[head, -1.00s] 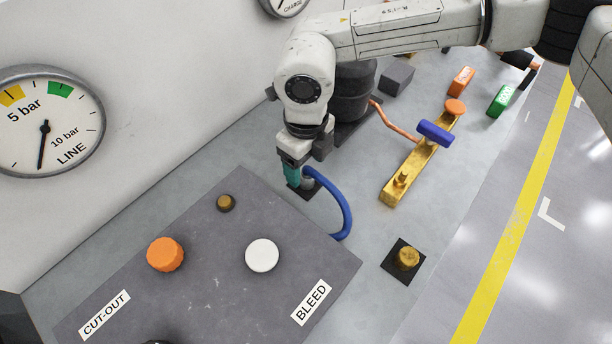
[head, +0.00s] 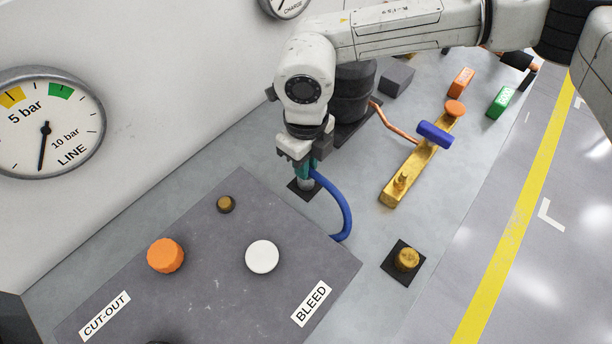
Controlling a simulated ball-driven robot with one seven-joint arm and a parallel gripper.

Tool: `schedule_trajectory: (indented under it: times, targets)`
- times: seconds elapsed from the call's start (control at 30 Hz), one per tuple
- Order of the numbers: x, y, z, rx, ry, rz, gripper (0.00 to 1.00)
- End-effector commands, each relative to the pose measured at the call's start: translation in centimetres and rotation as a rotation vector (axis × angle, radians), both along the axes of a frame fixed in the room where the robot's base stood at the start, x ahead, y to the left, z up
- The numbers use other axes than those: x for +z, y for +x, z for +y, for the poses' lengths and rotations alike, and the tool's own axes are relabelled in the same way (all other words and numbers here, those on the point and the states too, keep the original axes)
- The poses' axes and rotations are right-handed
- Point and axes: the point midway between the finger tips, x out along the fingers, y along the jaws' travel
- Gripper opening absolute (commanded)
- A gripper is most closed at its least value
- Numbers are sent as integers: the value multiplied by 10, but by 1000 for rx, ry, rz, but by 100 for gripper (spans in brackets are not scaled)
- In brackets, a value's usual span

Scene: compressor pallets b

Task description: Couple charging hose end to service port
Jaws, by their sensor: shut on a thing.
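My gripper (head: 306,173), with teal fingers, points down at the centre of the head view. It is shut on the grey charging hose end (head: 305,184), whose lower part shows below the fingers. The hose end is over a small black pad (head: 298,193); I cannot tell whether it touches it. The blue hose (head: 346,205) curves from it down behind the panel's edge. To the right lies a brass manifold (head: 392,196) with a short upright brass fitting (head: 401,181) near its front end, apparently the service port. The manifold's blue handle (head: 435,134) lies across it.
A grey panel (head: 215,270) with orange and white knobs fills the front. A brass cap (head: 407,257) sits on a black pad at right. A dark compressor (head: 353,95) stands behind my gripper. Orange (head: 461,82) and green blocks (head: 500,101) lie farther back. Floor between gripper and manifold is clear.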

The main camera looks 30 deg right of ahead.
Motion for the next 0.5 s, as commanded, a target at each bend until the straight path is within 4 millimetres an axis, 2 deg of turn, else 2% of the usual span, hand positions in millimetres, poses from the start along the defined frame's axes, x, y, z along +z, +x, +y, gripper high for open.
schedule_trajectory:
  times: [0.5]
  targets:
    - [38,0,0,0,-1,-1,0]
